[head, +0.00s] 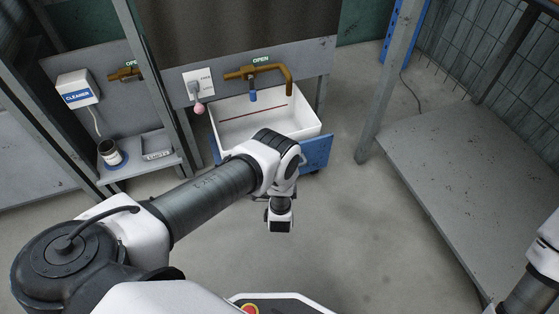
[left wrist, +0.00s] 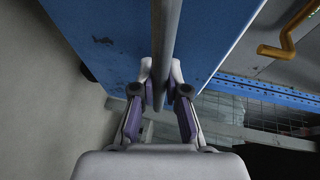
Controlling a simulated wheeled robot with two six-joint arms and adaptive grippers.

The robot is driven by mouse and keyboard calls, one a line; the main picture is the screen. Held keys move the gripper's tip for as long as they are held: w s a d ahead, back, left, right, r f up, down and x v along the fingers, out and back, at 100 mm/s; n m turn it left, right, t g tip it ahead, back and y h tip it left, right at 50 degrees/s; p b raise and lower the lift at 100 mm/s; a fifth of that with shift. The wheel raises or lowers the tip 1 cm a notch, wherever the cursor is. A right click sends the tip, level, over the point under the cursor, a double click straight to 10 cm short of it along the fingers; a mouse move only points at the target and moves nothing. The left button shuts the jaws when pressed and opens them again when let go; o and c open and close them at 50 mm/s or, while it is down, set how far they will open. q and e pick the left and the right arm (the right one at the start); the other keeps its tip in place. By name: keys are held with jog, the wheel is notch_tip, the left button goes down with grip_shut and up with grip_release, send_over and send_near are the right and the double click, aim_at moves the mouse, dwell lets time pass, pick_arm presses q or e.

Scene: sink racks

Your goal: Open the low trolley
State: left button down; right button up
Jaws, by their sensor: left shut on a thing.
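The low trolley (head: 317,153) is a blue cart under the taps, holding a white basin (head: 232,134). In the left wrist view its blue face (left wrist: 105,40) fills the upper part, with a grey bar handle (left wrist: 166,35) running across it. My left gripper (left wrist: 161,80) is shut on this handle, one finger on each side. In the head view my left arm's wrist covers the gripper and the handle. At the right edge of the head view only part of my right arm shows; its gripper is out of frame.
A brass tap (head: 262,72) hangs over the basin. On the left are a cleaner dispenser (head: 77,88) and a shelf (head: 136,168) with a cup (head: 109,152). A post (head: 388,75) and a grey platform (head: 450,165) stand on the right. The floor (head: 345,225) in front is clear.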

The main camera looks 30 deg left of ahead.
pick_arm(q)
jog(key=c, duration=1.2)
grip_release()
jog(key=v, duration=1.2)
